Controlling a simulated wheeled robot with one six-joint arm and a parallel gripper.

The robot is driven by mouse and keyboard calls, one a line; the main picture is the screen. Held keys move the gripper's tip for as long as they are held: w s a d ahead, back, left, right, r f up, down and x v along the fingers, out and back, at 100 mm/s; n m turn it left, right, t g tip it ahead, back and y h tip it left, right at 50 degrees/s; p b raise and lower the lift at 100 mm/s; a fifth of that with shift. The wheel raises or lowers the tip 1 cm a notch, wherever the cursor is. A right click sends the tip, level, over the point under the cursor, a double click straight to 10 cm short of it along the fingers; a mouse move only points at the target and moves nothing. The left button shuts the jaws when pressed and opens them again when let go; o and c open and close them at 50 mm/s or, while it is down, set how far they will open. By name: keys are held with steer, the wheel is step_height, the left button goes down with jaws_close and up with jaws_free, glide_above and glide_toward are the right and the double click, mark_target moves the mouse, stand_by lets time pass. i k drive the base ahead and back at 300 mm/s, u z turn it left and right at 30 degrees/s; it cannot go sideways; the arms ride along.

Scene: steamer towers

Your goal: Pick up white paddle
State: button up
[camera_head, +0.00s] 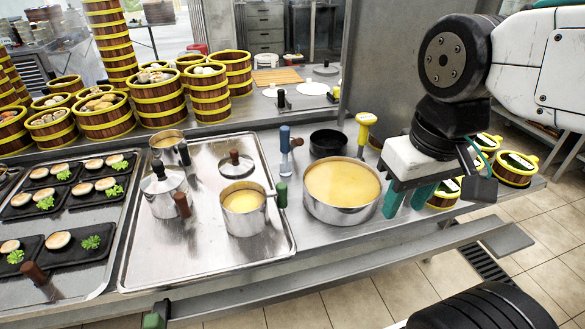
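My gripper (408,200) hangs at the right, beside the large pot, with its two teal fingers apart and nothing visible between them. No clear white paddle can be made out. A flat white round piece (313,88) lies on the back counter, and a second white round piece (270,92) lies left of it, near a small upright black handle. Whether either is the paddle, I cannot tell. Both are far behind and left of my gripper, and nothing touches them.
A large pot (341,212) of yellow liquid stands left of my gripper. Blue-handled (285,145) and yellow-handled (364,128) tools stand nearby. A metal tray (215,265) holds smaller pots. Steamer towers (160,100) stand at back left. More round steamers (515,172) are at right.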

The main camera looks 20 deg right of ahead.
mark_target(285, 166)
steer(key=k, duration=0.15)
steer(key=z, duration=2.05)
steer(key=k, duration=0.8)
steer(key=u, duration=0.95)
steer(key=i, duration=1)
